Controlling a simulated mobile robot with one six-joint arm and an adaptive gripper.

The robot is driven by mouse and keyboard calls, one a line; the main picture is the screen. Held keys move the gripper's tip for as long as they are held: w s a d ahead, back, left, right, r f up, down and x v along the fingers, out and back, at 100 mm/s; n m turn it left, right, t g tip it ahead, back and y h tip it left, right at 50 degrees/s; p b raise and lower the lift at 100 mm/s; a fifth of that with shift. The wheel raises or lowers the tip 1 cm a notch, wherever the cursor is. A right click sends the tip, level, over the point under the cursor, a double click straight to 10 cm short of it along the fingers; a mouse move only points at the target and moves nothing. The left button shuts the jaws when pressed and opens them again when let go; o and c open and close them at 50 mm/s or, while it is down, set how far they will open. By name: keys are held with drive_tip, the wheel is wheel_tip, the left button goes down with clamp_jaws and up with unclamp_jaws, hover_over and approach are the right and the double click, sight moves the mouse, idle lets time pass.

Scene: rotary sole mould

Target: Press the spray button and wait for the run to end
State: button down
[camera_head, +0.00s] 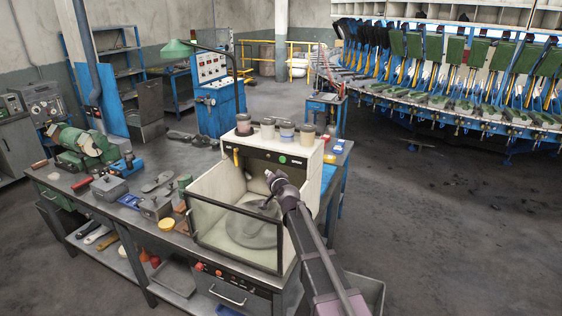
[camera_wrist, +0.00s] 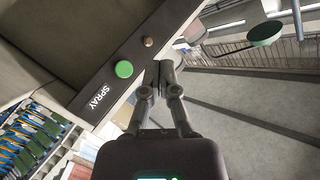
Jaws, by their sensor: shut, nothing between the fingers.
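The spray booth (camera_head: 315,172) is a cream box on the workbench with a dark front panel. A round green button (camera_head: 282,159) sits on that panel; in the wrist view the green button (camera_wrist: 123,69) is beside the white word SPRAY. My gripper (camera_head: 270,176) is in front of the booth, below and left of the button in the head view. In the wrist view my gripper (camera_wrist: 160,68) is shut and empty, its tips just right of the button and apart from it in the picture. I cannot tell the depth gap. A grey round form (camera_head: 250,232) lies inside the booth, partly hidden by my arm.
Several lidded pots (camera_head: 265,128) stand on the booth top. A dark-framed clear front (camera_head: 235,236) edges the booth opening. A small brownish knob (camera_wrist: 148,42) is on the same panel. Tools and boxes crowd the bench (camera_head: 60,178) at left.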

sight(283, 160)
drive_tip(key=shift+w, duration=0.2)
drive_tip(key=w+d, duration=0.3)
drive_tip(key=w, duration=0.4)
drive_tip(key=shift+w, duration=0.4)
